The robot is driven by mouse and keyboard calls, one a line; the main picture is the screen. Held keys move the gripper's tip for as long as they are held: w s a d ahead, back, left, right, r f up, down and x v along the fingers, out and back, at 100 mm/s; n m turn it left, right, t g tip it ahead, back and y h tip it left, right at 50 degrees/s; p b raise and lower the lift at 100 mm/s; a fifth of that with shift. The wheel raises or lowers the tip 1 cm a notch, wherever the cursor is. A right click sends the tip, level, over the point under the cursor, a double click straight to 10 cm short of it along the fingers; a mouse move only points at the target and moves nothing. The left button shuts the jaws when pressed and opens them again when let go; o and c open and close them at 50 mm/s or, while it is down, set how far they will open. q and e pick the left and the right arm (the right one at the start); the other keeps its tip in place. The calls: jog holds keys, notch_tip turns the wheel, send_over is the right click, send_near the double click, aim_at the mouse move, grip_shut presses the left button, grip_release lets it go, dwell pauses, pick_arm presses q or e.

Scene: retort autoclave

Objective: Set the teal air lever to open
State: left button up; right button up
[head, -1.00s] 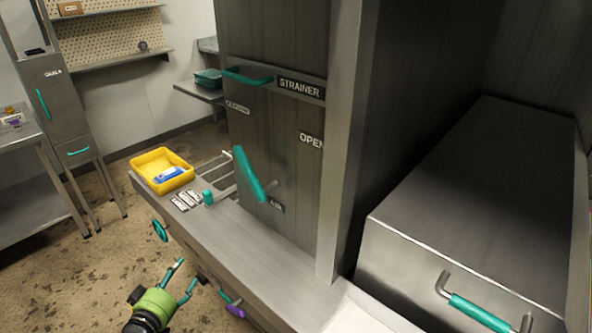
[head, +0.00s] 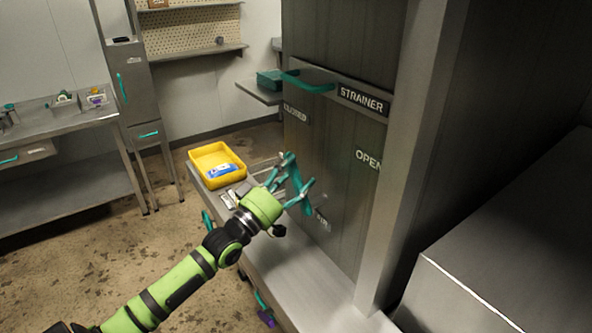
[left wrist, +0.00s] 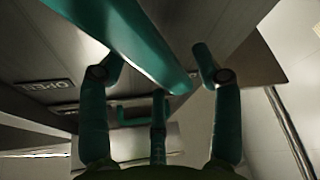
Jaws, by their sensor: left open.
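The teal air lever (head: 306,204) is on the grey panel beside the AIR label (head: 322,221). Its upper end leans up and left, on the side of the CLOSED label (head: 296,113); the OPEN label (head: 368,160) is to the right. My left gripper (head: 297,172) is open at the lever, its fingers partly hiding it. In the left wrist view, the lever (left wrist: 140,40) is a thick teal bar running diagonally between the spread fingers of my left gripper (left wrist: 157,58). I cannot tell whether they touch it. My right gripper is not in view.
A yellow tray (head: 212,181) with a blue item stands on the ledge left of the lever. A teal strainer handle (head: 308,83) sticks out above. A big steel box (head: 500,270) is at right. A steel table (head: 60,130) stands at left.

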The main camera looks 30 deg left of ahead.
pick_arm(q)
jog(key=shift+w+r, duration=0.15)
jog(key=shift+w, duration=0.2)
grip_shut()
